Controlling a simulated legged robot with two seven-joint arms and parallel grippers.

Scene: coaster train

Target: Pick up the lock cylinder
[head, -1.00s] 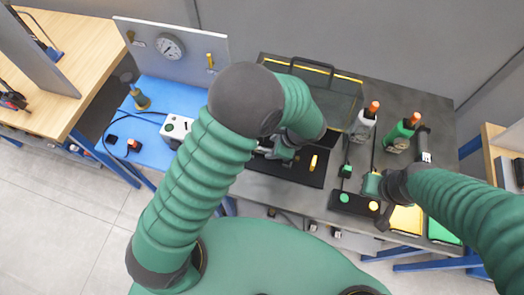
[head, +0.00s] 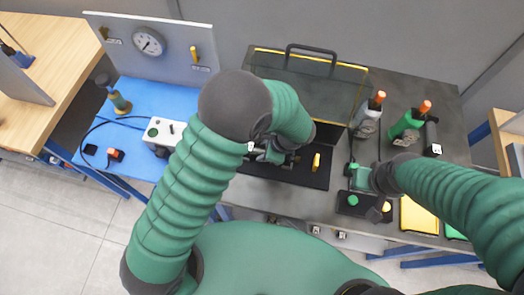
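I cannot clearly make out a lock cylinder. A small yellow piece (head: 316,162) stands on the black mat (head: 300,178), and I cannot tell whether it is part of the lock. My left gripper (head: 280,156) is low over the mat, just left of the yellow piece and apart from it. Its fingers are small, dark and partly hidden by my arm, so its opening and anything between them do not show clearly. My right gripper (head: 360,179) is above the black button box (head: 368,207), and its fingertips are too small to judge.
A clear cover with a black handle (head: 310,48) stands behind the mat. A white bottle (head: 369,117) and a green bottle (head: 404,126) with orange tops stand at the right. A gauge panel (head: 150,42) and a white box (head: 165,132) are on the blue bench at left.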

